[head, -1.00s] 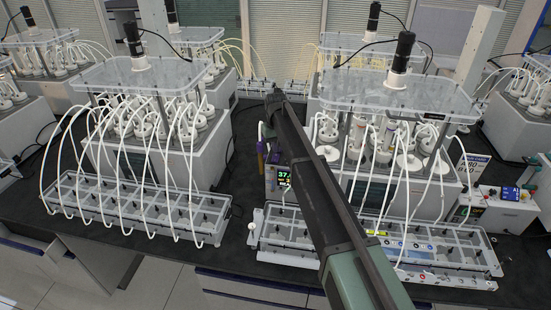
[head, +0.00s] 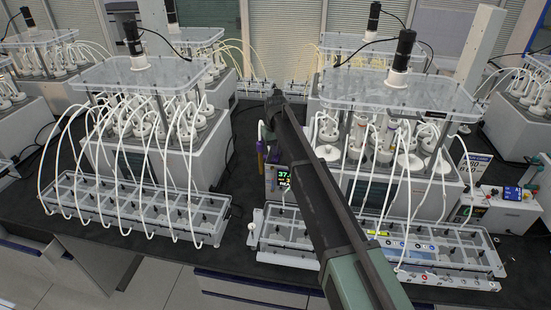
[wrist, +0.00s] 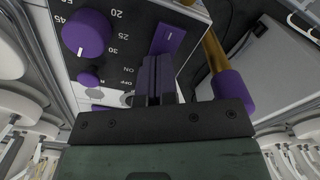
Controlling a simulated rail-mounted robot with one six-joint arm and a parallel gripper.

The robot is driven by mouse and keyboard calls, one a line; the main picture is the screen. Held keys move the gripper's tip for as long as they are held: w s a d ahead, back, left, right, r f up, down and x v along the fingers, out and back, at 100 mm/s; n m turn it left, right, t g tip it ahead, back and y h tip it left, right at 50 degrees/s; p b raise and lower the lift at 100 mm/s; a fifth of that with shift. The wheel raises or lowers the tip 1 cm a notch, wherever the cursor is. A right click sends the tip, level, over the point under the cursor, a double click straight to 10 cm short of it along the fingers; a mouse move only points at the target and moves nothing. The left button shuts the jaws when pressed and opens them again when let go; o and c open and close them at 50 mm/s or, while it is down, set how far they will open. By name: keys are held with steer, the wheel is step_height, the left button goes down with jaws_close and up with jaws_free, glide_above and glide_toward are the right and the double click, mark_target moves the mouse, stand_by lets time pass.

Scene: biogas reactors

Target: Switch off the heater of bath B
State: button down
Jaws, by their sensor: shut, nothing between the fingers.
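A large purple dial knob (wrist: 87,33) with a number scale and a smaller purple knob (wrist: 89,79) are to the left. ON and OFF lettering shows between the small knob and the fingers. In the head view the right-hand front bath (head: 400,180) has a lit display (head: 284,177) reading about 37.
A brass tube with a purple end (wrist: 230,86) stands just right of my fingers. In the head view, bottle lids and white tubes crowd the bath. A grey rack of cells (head: 290,240) stands in front. Another bath with its rack (head: 130,205) is to the left.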

steer(key=shift+f, duration=0.15)
step_height(320, 180, up, 7)
steer(key=p, duration=0.7)
steer(key=s+d+f+m+b, duration=0.1)
steer(key=s+d+f+b, duration=0.4)
steer(key=s+d, duration=0.3)
steer(key=s+d+f+m+b, duration=0.2)
steer(key=s+d+f+b, duration=0.4)
steer(key=s, duration=1.1)
steer(key=s+d+f+m+b, duration=0.1)
steer(key=s+d+f+b, duration=0.5)
steer(key=s+d, duration=0.4)
steer(key=s, duration=0.3)
steer(key=shift+m, duration=0.4)
